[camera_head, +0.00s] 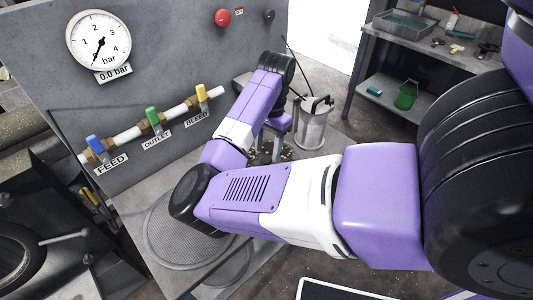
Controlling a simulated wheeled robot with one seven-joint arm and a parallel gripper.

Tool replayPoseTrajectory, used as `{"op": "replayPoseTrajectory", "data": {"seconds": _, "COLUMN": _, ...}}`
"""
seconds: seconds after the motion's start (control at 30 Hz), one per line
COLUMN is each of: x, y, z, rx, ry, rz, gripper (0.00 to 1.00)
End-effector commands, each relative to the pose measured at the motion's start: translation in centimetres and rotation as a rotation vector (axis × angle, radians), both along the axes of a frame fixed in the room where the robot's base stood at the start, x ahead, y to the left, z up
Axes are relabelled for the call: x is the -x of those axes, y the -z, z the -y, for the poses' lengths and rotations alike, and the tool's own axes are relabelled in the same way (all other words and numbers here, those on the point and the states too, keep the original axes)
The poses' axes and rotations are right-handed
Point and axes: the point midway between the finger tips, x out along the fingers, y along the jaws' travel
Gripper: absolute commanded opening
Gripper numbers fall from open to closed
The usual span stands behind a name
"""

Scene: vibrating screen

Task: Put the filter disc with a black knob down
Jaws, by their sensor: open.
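A round grey mesh disc (172,243) lies on the bench at the lower middle, partly covered by my arm's elbow. A second round mesh shape (232,268) shows below it, also partly hidden. I cannot make out a black knob on either; that part may be behind my arm. My gripper (272,149) points down beyond my forearm, over a patch with brown bits. It is open, and its fingertips are small and partly hidden. I see no disc between them.
A grey panel holds a pressure gauge (98,41) reading near zero, a red button (223,17), and blue, green and yellow valve handles (153,116). A metal canister (312,128) stands close right of my gripper. A shelf (390,92) with a green bucket (406,95) is behind.

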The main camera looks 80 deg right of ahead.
Motion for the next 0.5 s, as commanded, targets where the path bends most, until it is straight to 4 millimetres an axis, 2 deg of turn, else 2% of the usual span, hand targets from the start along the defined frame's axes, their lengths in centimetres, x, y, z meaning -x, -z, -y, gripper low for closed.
{"op": "replayPoseTrajectory", "data": {"seconds": 0.03, "x": -0.2, "y": -1.4, "z": 0.2, "rx": 0.001, "ry": 0.002, "rz": 0.007, "gripper": 0.51}}
{"op": "replayPoseTrajectory", "data": {"seconds": 0.2, "x": 0.1, "y": -4.8, "z": 0.7, "rx": 0.001, "ry": 0.003, "rz": 0.007, "gripper": 0.51}}
{"op": "replayPoseTrajectory", "data": {"seconds": 0.33, "x": 0.2, "y": -6.9, "z": 1.0, "rx": 0.001, "ry": 0.002, "rz": 0.006, "gripper": 0.51}}
{"op": "replayPoseTrajectory", "data": {"seconds": 0.5, "x": 0.4, "y": -8.6, "z": 1.2, "rx": 0.0, "ry": 0.001, "rz": 0.003, "gripper": 0.51}}
